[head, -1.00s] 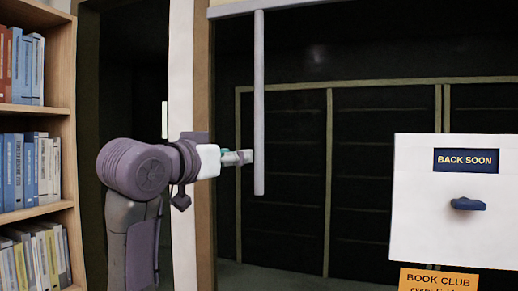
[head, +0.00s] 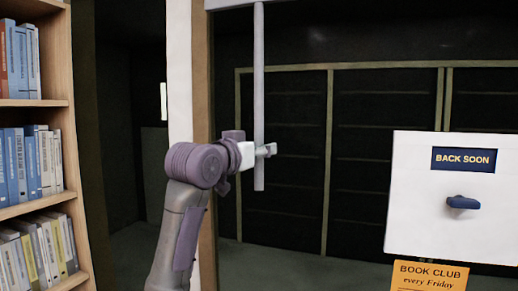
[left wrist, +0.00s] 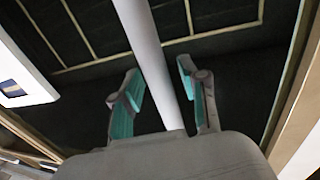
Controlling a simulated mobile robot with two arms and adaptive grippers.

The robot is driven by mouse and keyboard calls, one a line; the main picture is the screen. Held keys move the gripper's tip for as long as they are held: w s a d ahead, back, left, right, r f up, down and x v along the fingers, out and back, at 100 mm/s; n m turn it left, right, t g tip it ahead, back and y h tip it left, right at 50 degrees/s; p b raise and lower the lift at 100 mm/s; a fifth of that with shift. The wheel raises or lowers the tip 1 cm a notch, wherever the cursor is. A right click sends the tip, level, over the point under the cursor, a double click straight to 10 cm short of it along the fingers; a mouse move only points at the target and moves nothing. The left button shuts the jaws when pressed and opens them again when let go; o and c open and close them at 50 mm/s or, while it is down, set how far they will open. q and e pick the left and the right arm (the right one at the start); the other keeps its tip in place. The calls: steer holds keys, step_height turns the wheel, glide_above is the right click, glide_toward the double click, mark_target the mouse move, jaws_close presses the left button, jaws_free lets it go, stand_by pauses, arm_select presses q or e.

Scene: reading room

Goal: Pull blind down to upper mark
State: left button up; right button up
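A pale grey vertical rod (head: 259,80) hangs down from a light horizontal bar (head: 228,3), cut by the top edge of the head view; this bar may be the blind's lower edge. My left gripper (head: 268,150) is at the rod's lower part, a little above its free end. In the left wrist view the rod (left wrist: 147,45) runs between the two teal-padded fingers (left wrist: 165,95), with dark gaps visible on both sides. The gripper is open around the rod. I cannot make out any mark. My right gripper is not in view.
A white panel (head: 415,215) with a "BACK SOON" sign (head: 464,159) and a blue knob (head: 462,202) stands at the right, above an orange book club notice (head: 428,277). A bookshelf (head: 72,150) is at the left. A wooden post (head: 203,90) stands behind my left arm.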

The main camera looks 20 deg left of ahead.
arm_select(q)
jaws_close()
steer(key=shift+f, duration=0.1)
step_height(320, 180, down, 40)
steer(key=b, duration=1.9)
steer(key=shift+o, duration=1)
jaws_free()
